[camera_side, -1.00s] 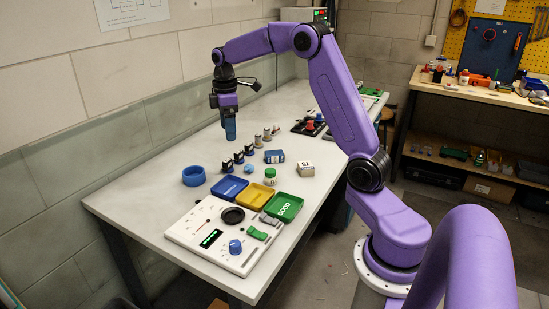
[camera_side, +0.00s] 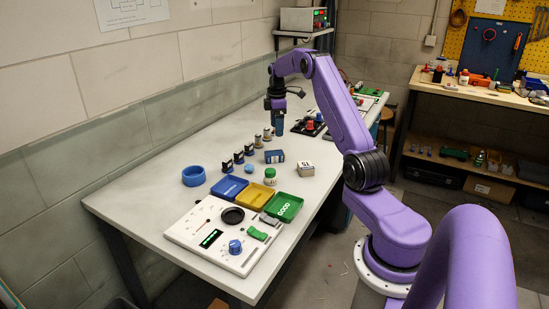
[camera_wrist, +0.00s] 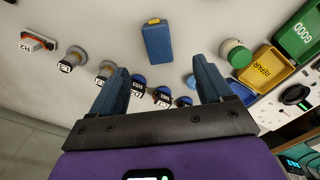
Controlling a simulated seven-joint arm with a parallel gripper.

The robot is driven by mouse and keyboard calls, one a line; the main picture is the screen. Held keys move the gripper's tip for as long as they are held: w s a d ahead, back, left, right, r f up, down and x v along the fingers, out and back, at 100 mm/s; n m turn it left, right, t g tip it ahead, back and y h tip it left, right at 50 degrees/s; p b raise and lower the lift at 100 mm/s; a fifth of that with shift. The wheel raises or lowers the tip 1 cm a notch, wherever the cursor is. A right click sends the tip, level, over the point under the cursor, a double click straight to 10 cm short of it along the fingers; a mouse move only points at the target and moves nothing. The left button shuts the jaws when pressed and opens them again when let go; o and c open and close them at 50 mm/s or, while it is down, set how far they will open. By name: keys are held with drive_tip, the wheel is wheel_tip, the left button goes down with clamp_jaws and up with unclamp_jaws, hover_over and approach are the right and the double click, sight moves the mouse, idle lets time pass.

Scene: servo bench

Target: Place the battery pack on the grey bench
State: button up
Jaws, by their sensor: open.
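A blue block with a yellow tab (camera_wrist: 157,40), which looks like the battery pack, lies on the pale grey bench (camera_wrist: 225,20). In the side view the blue block (camera_side: 275,156) shows a pale label and sits on the bench (camera_side: 150,190) right of the row of small servos. My gripper (camera_side: 279,132) is above the far part of the bench, beyond the block. In the wrist view my gripper (camera_wrist: 162,70) has its two blue fingers apart with nothing held between them; the block lies below, beyond the fingertips.
Several servos and metal cylinders (camera_side: 238,158) stand in a row. A white box (camera_side: 306,168) and a green-lidded jar (camera_side: 270,175) are near the block. Blue, yellow and green trays (camera_side: 284,207) and a white control panel (camera_side: 190,238) lie nearer. The bench left of the row is mostly clear.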

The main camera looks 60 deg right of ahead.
hover_over(277, 152)
drive_tip(key=f, duration=0.6)
drive_tip(key=shift+s+a+f, duration=0.1)
drive_tip(key=shift+a+f, duration=0.15)
drive_tip(key=shift+f, duration=0.05)
drive_tip(key=shift+d+f, duration=0.2)
drive_tip(key=shift+f, duration=2.55)
drive_tip(key=c, duration=1.2)
drive_tip(key=shift+r, duration=0.1)
